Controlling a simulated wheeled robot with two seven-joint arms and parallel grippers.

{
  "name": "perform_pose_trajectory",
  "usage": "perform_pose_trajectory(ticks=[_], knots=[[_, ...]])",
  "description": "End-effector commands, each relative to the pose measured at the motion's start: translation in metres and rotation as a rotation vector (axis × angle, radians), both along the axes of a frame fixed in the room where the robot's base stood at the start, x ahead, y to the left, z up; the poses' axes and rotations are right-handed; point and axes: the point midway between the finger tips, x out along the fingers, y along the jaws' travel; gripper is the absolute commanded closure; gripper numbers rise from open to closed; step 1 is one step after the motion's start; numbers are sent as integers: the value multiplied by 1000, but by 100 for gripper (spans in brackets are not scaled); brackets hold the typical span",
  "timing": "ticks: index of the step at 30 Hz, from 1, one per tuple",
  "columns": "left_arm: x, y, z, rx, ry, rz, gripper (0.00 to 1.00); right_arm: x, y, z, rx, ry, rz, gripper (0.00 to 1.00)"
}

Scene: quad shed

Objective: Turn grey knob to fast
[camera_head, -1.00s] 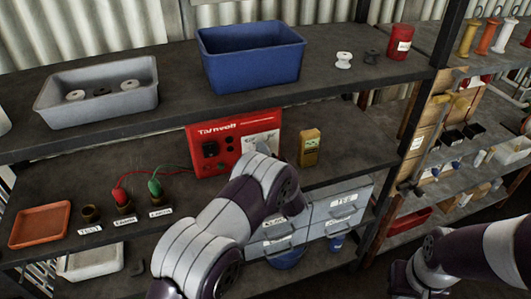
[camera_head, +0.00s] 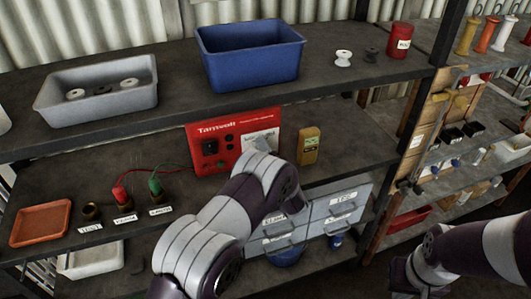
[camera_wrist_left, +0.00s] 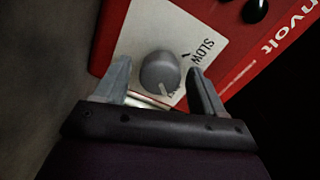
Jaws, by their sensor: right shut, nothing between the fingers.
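The grey knob (camera_wrist_left: 160,72) sits on the white plate of the red box in the left wrist view. A white line on the knob points down and slightly right. The word SLOW (camera_wrist_left: 207,48) is printed above right of it; another label beside the knob is mostly hidden. My left gripper (camera_wrist_left: 158,68) is open, one finger on each side of the knob; I cannot tell whether they touch it. In the head view my left arm hides the knob on the red box (camera_head: 215,160). My right gripper (camera_head: 402,280) is low at the right, shut and empty.
A yellow meter (camera_head: 308,146) stands right of the red box. Red and green plugs (camera_head: 155,186) with cables stand to its left, near an orange tray (camera_head: 40,226). The upper shelf carries a blue bin (camera_head: 250,60). Grey drawers (camera_head: 335,208) are below.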

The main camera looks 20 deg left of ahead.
Motion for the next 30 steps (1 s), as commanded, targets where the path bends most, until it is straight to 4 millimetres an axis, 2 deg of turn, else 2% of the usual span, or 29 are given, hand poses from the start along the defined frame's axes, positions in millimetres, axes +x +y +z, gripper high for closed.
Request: perform_pose_trajectory(ticks=[4,7,15,19,23,30], knots=[[-2,-2,-1,-1,1,0,30,0,0,-1,0,0,0,100],[-14,-11,-1,-1,1,-3,30,0,0,-4,0,0,0,100],[-74,-52,0,0,1,-5,30,0,0,-16,0,0,0,100],[-94,-65,2,0,0,-3,30,0,0,-18,0,0,0,100],[-104,-71,3,0,0,-1,30,0,0,-19,0,0,0,100],[-105,-71,4,0,0,0,30,0,0,-19,0,0,0,100]])
